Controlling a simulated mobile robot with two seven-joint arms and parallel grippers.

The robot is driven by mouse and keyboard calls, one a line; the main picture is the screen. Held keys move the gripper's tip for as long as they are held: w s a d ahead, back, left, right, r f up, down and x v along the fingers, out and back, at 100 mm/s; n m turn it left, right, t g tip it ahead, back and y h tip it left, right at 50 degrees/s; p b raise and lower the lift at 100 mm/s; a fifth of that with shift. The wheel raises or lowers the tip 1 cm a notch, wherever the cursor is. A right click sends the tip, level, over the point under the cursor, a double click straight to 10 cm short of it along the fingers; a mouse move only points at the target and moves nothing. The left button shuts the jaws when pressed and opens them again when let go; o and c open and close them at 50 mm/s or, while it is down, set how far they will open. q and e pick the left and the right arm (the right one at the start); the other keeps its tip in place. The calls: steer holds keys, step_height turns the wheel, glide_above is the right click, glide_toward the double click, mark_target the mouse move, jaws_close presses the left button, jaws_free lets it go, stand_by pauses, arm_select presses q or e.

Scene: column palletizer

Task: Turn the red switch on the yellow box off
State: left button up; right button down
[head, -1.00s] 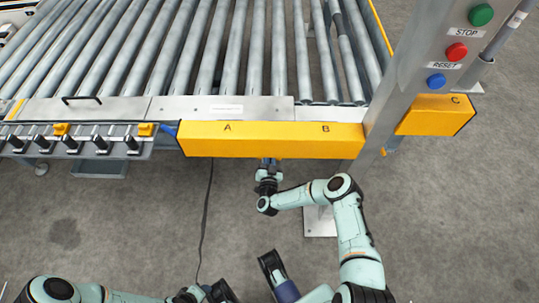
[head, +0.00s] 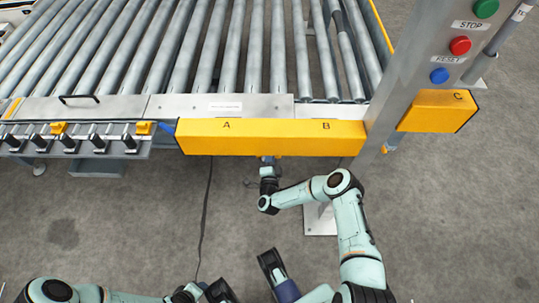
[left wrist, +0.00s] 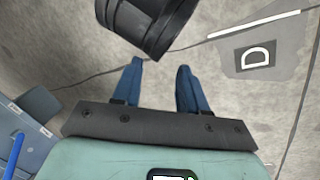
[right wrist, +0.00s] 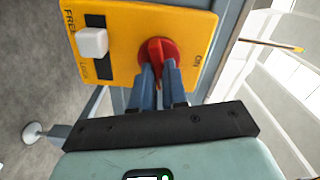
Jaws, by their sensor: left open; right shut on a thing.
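The yellow box (head: 270,138) marked A and B runs along the front of the roller conveyor in the head view. The right wrist view shows a yellow panel (right wrist: 122,28) with a round red switch (right wrist: 171,48) and the word ON to its right. My right gripper (right wrist: 158,66) is shut on the red switch's grip. In the head view its fingers are largely hidden at the box's lower edge. My left gripper (left wrist: 160,64) is open and empty above the floor, well away from the box.
A white slider knob (right wrist: 92,42) sits left of the red switch, by a FREE label. A grey post (head: 412,70) carries green, red and blue buttons. A second yellow box (head: 432,112), marked C, is beyond it. The floor in front is largely clear.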

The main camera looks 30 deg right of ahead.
arm_select(q)
steer(key=shift+w+a+f, duration=0.25)
steer(key=shift+w+f, duration=0.1)
steer(key=shift+w, duration=0.15)
arm_select(e)
steer(key=shift+f+m, duration=0.15)
steer(key=shift+m, duration=1.45)
arm_select(q)
steer(key=shift+b, duration=0.3)
arm_select(e)
steer(key=shift+a, duration=0.1)
steer(key=c, duration=1.1)
jaws_free()
steer(key=shift+c, duration=0.2)
arm_select(q)
steer(key=s+d+r+g+p, duration=0.1)
steer(key=s+d+r+p, duration=0.1)
steer(key=s+r+p, duration=0.1)
steer(key=shift+s+r+h, duration=0.25)
steer(key=shift+s+h, duration=0.05)
steer(key=shift+s, duration=0.5)
arm_select(e)
steer(key=v, duration=1.3)
steer(key=shift+s, duration=0.2)
arm_select(q)
steer(key=shift+d, duration=0.1)
